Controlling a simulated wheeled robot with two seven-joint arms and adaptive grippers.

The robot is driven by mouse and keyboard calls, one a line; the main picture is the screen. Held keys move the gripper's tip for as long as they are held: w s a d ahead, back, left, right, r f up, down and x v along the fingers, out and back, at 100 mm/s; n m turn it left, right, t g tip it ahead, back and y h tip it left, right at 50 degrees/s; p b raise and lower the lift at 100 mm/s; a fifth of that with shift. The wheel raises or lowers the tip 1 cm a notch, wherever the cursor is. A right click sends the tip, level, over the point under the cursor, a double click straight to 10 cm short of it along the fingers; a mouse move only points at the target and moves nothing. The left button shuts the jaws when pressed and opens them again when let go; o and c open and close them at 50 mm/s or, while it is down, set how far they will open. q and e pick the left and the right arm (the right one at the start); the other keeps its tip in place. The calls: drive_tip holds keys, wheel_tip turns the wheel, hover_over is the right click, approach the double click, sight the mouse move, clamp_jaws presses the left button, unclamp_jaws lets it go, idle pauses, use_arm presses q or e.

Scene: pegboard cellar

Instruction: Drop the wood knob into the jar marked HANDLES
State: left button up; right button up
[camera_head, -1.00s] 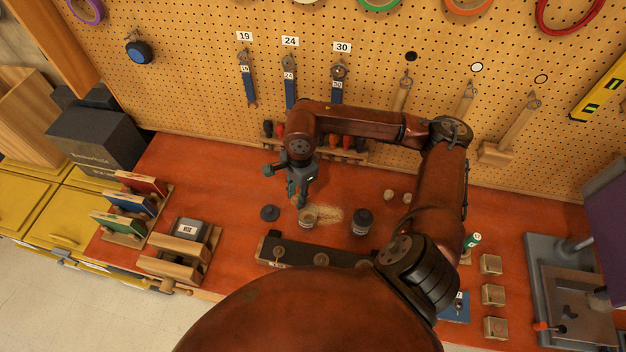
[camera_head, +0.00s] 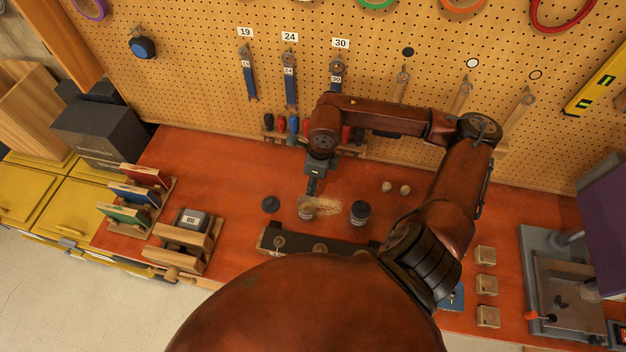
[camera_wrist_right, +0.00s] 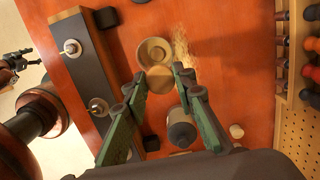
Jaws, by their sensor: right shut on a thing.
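My right gripper (camera_head: 311,190) points down just above the open tan jar (camera_head: 305,209). In the right wrist view the gripper (camera_wrist_right: 160,82) is shut on a round wood knob (camera_wrist_right: 160,79). The knob overlaps the edge of the tan jar's round mouth (camera_wrist_right: 152,48) in that view. I cannot tell how far above the rim it is. A dark jar (camera_head: 359,214) stands to the right of the tan one; it also shows in the wrist view (camera_wrist_right: 181,131). I cannot read HANDLES on either jar. My left gripper does not show clearly.
Two pale round pieces (camera_head: 396,188) lie to the right. A dark rack with pegs (camera_head: 290,241) stands in front. Screwdrivers (camera_head: 293,124) line the pegboard.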

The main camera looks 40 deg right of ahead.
wheel_tip(320, 180, down, 3)
drive_tip(key=shift+s+b, duration=0.15)
drive_tip(key=shift+b, duration=0.4)
drive_tip(key=shift+f, duration=0.2)
drive_tip(key=o, duration=0.9)
drive_tip(key=r, duration=0.8)
drive_tip(key=s+d+r, duration=0.1)
drive_tip(key=r, duration=0.3)
